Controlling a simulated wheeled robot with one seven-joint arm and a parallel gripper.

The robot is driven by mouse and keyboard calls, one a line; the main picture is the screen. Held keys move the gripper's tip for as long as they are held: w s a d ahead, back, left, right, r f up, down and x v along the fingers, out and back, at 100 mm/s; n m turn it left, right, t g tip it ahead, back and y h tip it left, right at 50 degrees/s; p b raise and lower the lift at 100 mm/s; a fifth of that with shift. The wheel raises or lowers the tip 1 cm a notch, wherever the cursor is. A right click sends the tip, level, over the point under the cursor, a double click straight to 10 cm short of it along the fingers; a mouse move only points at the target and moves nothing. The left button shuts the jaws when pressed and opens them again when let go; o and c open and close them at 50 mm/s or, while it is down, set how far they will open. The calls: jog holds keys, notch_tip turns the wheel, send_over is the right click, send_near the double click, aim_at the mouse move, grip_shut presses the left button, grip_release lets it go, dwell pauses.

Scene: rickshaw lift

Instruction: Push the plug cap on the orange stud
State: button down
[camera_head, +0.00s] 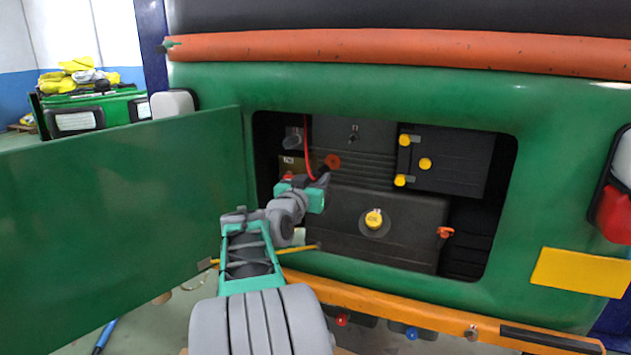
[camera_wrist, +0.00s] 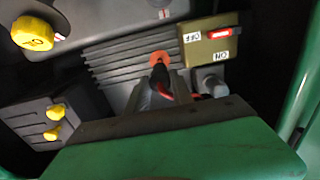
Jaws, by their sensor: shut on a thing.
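My gripper (camera_head: 318,186) reaches into the open rear compartment and is shut on the plug cap, a small dark cap (camera_wrist: 159,76) with red on it. A dark tip, likely the cap (camera_head: 324,179), shows at the jaws in the head view. The orange stud (camera_head: 333,162) is on the dark ribbed panel, just above and right of the jaws. In the wrist view the orange stud (camera_wrist: 161,58) lies directly behind the cap, which covers part of it. I cannot tell whether cap and stud touch.
A red cable (camera_head: 308,145) hangs down behind my gripper. An ON/OFF switch box (camera_wrist: 209,41) is beside the stud. A yellow cap (camera_head: 374,219) and a black box (camera_head: 460,162) with yellow knobs are to the right. The green door (camera_head: 120,215) stands open at left.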

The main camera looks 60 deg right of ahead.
aim_at(324, 171)
jog(key=shift+w+d, duration=0.2)
jog(key=shift+d, duration=1)
jog(key=shift+w+d, duration=0.15)
jog(key=shift+d, duration=1)
jog(key=shift+d+b, duration=0.25)
jog(key=shift+b, duration=0.6)
dwell(0.9)
jog(key=shift+w+d, duration=0.1)
jog(key=shift+d, duration=0.15)
dwell(0.8)
jog(key=c, duration=1)
grip_release()
jog(key=shift+c, duration=0.8)
